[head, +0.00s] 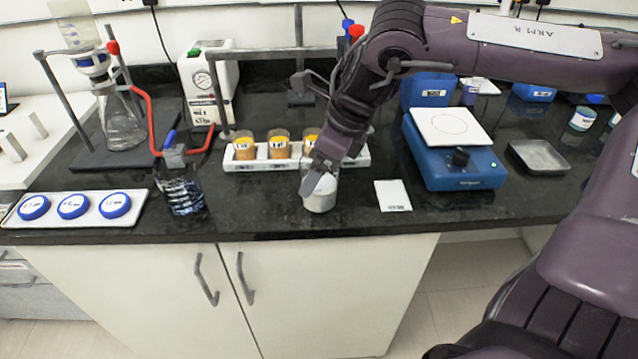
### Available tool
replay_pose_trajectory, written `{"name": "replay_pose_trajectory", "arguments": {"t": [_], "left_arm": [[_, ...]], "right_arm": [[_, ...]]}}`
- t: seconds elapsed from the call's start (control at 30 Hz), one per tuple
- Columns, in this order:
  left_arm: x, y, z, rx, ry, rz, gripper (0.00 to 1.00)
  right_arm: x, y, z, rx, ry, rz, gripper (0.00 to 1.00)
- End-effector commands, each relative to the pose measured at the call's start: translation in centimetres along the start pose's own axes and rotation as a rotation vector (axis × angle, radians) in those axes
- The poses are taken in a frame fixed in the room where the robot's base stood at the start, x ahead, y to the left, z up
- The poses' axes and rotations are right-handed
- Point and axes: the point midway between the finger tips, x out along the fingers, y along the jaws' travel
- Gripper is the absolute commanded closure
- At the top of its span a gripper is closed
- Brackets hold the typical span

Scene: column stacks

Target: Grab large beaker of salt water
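A clear glass beaker (321,199) with white contents stands near the front edge of the black counter. I cannot tell whether the white is liquid or solid. My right gripper (318,182) reaches down from the right to this beaker. A finger covers part of its upper left side, and I cannot tell whether the fingers are closed on the glass. My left gripper is not in view.
A white rack (247,165) with amber-filled jars stands just behind the beaker. A white card (393,195), a blue stirrer plate (465,168) and a grey tray (538,157) lie to the right. Blue-capped dishes (73,206) and a flask stand (122,123) are at left.

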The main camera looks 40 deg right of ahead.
Motion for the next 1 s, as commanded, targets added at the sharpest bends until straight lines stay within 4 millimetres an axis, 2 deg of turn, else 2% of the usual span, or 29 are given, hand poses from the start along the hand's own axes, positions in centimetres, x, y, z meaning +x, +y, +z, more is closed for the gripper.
{"name": "replay_pose_trajectory", "arguments": {"t": [0.03,0.4,0.77,0.87,1.0], "left_arm": [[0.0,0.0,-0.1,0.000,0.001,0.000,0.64],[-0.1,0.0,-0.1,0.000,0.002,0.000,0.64],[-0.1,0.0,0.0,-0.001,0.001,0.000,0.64],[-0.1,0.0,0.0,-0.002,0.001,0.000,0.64],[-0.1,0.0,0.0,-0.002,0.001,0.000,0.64]], "right_arm": [[0.0,0.0,0.0,0.000,0.000,0.000,0.21],[-0.1,0.0,0.1,-0.001,-0.001,-0.001,0.67],[-0.7,-0.1,0.3,-0.002,-0.001,-0.002,0.67],[-1.7,-0.1,0.8,-0.003,-0.003,-0.004,0.67],[-4.5,-0.1,2.0,-0.004,-0.004,-0.007,0.67]]}}
